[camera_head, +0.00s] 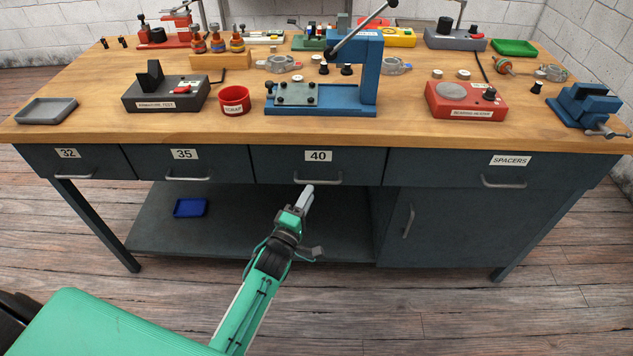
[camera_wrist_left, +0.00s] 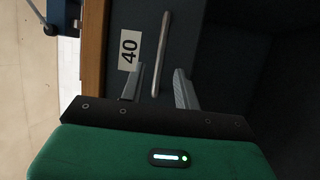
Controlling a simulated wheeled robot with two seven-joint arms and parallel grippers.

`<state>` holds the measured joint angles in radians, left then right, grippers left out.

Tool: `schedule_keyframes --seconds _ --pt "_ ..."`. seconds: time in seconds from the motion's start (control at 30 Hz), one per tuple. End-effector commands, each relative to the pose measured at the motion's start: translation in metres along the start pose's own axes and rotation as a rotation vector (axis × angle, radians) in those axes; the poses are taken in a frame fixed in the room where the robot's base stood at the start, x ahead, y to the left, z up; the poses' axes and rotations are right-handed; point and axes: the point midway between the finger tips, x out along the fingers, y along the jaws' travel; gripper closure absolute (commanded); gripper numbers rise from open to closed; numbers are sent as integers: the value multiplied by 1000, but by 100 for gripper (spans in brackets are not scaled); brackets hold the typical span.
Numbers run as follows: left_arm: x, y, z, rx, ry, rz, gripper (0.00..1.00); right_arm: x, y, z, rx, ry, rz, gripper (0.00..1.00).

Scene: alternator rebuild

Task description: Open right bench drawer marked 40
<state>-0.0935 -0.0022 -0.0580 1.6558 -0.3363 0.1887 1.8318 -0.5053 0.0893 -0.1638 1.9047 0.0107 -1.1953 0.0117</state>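The drawer marked 40 (camera_head: 272,164) is a dark grey front, closed flush in the bench, third from the left. Its white label (camera_head: 318,156) reads 40 and also shows turned sideways in the left wrist view (camera_wrist_left: 129,51). Its metal bar handle (camera_head: 330,181) runs below the label. My left gripper (camera_head: 307,194) is just in front of and below the handle's left part. In the left wrist view the fingers (camera_wrist_left: 156,86) are spread apart, with the handle (camera_wrist_left: 163,50) lined up between them. I cannot tell whether they touch it. My right gripper is out of view.
Closed drawers marked 32 (camera_head: 80,166), 35 (camera_head: 195,168) and SPACERS (camera_head: 450,170) flank it. A cabinet door (camera_head: 450,225) is at lower right. A blue tray (camera_head: 190,207) lies on the lower shelf (camera_head: 240,225). The wooden benchtop (camera_head: 210,130) overhangs above and carries tools, including a blue press (camera_head: 367,75).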

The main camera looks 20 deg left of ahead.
Motion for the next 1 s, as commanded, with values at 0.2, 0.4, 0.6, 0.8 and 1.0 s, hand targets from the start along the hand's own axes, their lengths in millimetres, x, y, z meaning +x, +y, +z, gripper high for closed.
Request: schedule_keyframes --seconds 0.2,0.4,0.6,0.8,1.0 --pt "36 1 0 0 0 2 68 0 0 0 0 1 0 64" --pt "53 0 0 1 0 0 68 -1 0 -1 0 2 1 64" --pt "58 0 0 1 0 0 68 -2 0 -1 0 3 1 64" --pt "57 0 0 1 0 0 72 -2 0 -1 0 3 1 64" --pt "57 0 0 1 0 0 100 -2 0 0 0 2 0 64"
